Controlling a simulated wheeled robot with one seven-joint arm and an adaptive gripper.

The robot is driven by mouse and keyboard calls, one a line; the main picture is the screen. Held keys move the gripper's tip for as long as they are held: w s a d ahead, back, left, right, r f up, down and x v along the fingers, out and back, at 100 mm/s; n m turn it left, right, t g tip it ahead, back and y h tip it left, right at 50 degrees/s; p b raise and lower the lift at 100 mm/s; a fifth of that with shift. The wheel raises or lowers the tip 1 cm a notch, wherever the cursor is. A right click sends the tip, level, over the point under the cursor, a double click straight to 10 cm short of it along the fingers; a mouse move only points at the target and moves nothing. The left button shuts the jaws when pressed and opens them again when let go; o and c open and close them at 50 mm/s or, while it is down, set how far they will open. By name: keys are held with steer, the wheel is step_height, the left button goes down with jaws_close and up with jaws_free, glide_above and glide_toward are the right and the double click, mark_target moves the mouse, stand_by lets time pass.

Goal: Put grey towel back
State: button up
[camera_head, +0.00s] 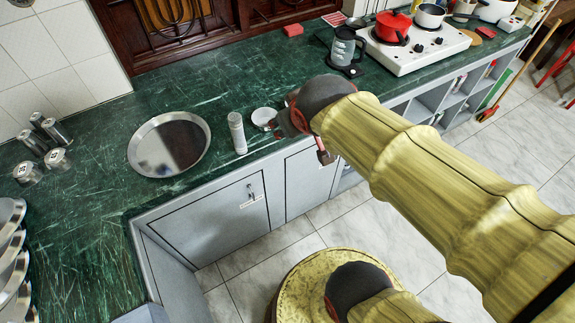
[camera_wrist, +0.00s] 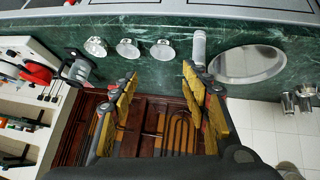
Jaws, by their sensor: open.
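No grey towel can be made out in either view. My gripper (camera_wrist: 160,72) is open in the wrist view, with its two yellow-padded fingers apart and nothing between them. In the head view my gripper (camera_head: 298,118) is near the counter's front edge, partly hidden behind my own wrist. The wrist view looks across the green counter (camera_wrist: 130,22), with a dark wooden panel (camera_wrist: 150,125) showing between and below the fingers.
A round metal tray (camera_head: 138,163), a white cylinder (camera_head: 237,133) and a small pale dish (camera_head: 263,116) are on the counter. A grey jug (camera_head: 345,46) and a white stove (camera_head: 410,52) with a red pot (camera_head: 391,27) stand right. Grey cabinets (camera_head: 215,215) are below. Several metal canisters (camera_head: 57,160) stand left.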

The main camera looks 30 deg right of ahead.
steer(key=s+a+f+g+y, duration=0.1)
steer(key=s+a+g+y, duration=0.1)
steer(key=s+a, duration=0.5)
steer(key=s, duration=0.3)
